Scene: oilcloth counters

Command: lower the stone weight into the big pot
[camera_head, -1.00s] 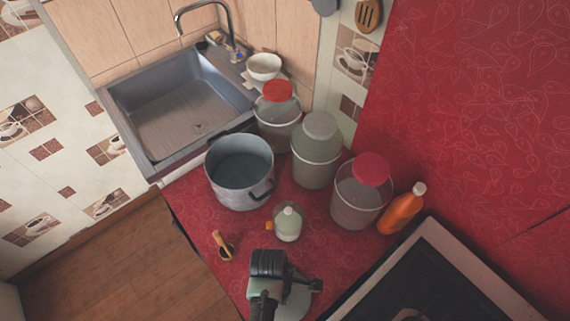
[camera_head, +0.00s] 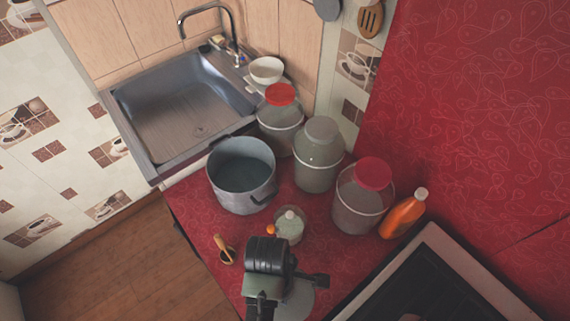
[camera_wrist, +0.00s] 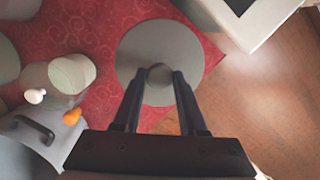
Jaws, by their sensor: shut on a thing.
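The stone weight (camera_head: 302,300) is a flat grey disc with a small knob on top. In the wrist view, my gripper (camera_wrist: 158,76) is shut on the knob, and the disc (camera_wrist: 140,50) shows beyond the fingertips. In the head view, my wrist hides part of the disc, which is near the front of the red counter. The big pot (camera_head: 242,200) is grey, open at the top and stands behind and left of my gripper, apart from the weight. In the wrist view, its side and handle show at the lower left (camera_wrist: 22,150).
A small glass jar (camera_head: 290,228) stands between my gripper and the pot. A wooden-handled tool (camera_head: 224,248) lies left. Three lidded buckets (camera_head: 318,172) and an orange bottle (camera_head: 402,214) stand behind and right. The sink (camera_head: 180,110) is behind; the stove (camera_head: 440,280) is right.

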